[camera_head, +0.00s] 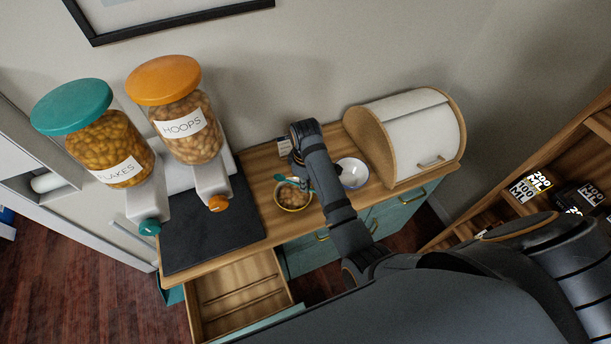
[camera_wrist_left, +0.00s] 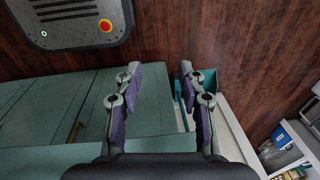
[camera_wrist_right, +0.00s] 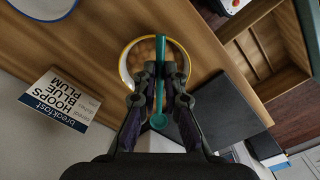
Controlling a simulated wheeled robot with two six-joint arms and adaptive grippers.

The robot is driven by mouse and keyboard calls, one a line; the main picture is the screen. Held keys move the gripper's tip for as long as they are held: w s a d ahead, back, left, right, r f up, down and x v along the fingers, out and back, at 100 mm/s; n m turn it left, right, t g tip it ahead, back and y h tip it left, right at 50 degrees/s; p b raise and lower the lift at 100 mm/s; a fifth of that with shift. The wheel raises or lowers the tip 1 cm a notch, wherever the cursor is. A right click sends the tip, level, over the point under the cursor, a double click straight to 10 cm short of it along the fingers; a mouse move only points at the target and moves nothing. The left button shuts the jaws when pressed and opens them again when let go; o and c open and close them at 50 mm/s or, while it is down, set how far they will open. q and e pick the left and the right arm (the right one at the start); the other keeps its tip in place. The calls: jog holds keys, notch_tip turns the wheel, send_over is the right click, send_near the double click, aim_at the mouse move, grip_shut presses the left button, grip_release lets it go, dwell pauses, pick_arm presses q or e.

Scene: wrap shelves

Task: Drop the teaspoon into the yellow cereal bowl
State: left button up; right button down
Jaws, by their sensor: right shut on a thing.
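The teal teaspoon (camera_wrist_right: 160,50) is held between the fingers of my right gripper (camera_wrist_right: 160,86), which is shut on it. Its handle reaches across the bowl opening in the right wrist view, and its scoop is on the near side of the fingers. The yellow-rimmed cereal bowl (camera_wrist_right: 126,62) holds brown cereal and lies beneath the gripper. In the head view the bowl (camera_head: 293,205) stands on the wooden counter, with the teaspoon (camera_head: 280,177) over its far edge. My left gripper (camera_wrist_left: 164,78) is open and empty in the left wrist view, beside teal cabinet fronts.
A breakfast card (camera_wrist_right: 60,98) stands near the wall. Cereal dispensers (camera_head: 184,130) and a dark mat (camera_head: 215,225) are left. A drawer (camera_head: 235,295) is open below.

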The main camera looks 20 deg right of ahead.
jog(key=shift+w+f, duration=0.15)
jog(key=shift+f, duration=0.9)
jog(key=c, duration=1.4)
grip_release()
pick_arm(q)
jog(key=shift+w, duration=0.5)
jog(key=shift+s, duration=0.15)
pick_arm(e)
jog(key=shift+r, duration=0.1)
notch_tip(320, 180, up, 7)
jog(key=shift+r, duration=0.15)
